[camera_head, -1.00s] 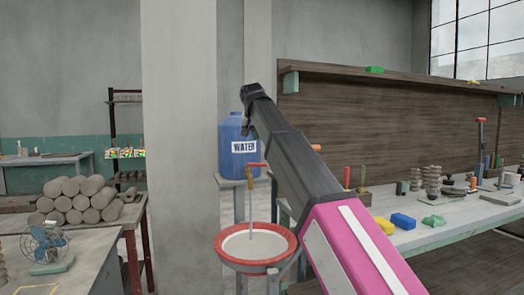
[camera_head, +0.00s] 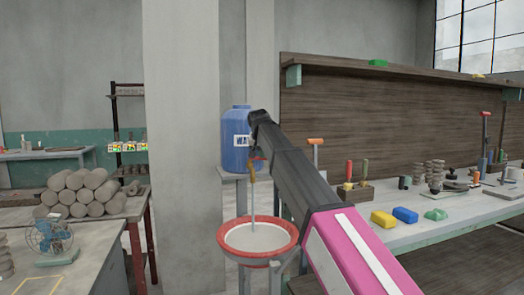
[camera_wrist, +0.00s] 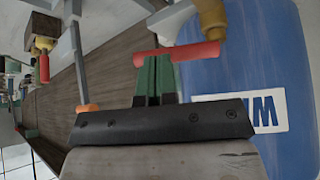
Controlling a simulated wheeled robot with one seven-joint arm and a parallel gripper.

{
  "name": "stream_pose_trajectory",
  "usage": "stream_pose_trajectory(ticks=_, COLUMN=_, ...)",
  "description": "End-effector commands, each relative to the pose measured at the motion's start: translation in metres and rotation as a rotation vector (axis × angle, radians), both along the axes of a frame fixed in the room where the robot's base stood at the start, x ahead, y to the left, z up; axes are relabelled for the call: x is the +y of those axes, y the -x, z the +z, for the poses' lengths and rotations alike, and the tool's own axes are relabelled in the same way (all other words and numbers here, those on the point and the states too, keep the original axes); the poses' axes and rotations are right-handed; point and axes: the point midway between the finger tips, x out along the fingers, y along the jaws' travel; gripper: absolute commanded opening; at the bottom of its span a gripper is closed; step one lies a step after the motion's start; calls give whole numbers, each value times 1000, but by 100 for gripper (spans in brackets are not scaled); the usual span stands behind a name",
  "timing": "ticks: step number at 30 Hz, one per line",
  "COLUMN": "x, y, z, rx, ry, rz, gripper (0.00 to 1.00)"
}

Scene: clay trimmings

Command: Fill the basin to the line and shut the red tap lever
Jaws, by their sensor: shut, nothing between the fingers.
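The basin (camera_head: 291,250) has a red rim and a pale inside. A thin pale stream (camera_head: 253,205) runs down into it from the brass tap (camera_head: 252,173). I cannot make out the line in the basin. The red tap lever (camera_head: 258,158) is mostly hidden behind my arm's end in the head view. In the wrist view the red lever (camera_wrist: 190,52) lies across the tips of my gripper (camera_wrist: 156,64), beside the brass tap (camera_wrist: 212,20). The green fingers are shut with nothing between them. I cannot tell whether they touch the lever.
The blue water barrel (camera_head: 234,155) stands on a stand (camera_head: 233,177) behind the tap, close to my gripper. A workbench (camera_head: 410,232) with tools and coloured blocks is at the right. A grey pillar (camera_head: 180,150) and a table of clay logs (camera_head: 85,192) are at the left.

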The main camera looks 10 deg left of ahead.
Motion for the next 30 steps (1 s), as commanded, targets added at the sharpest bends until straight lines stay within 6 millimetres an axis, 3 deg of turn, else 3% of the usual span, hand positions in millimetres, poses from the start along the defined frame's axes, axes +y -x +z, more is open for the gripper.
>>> stream_pose_trajectory(ticks=30, x=-2, y=-10, z=0, rx=0, ry=-1, rz=145, gripper=0)
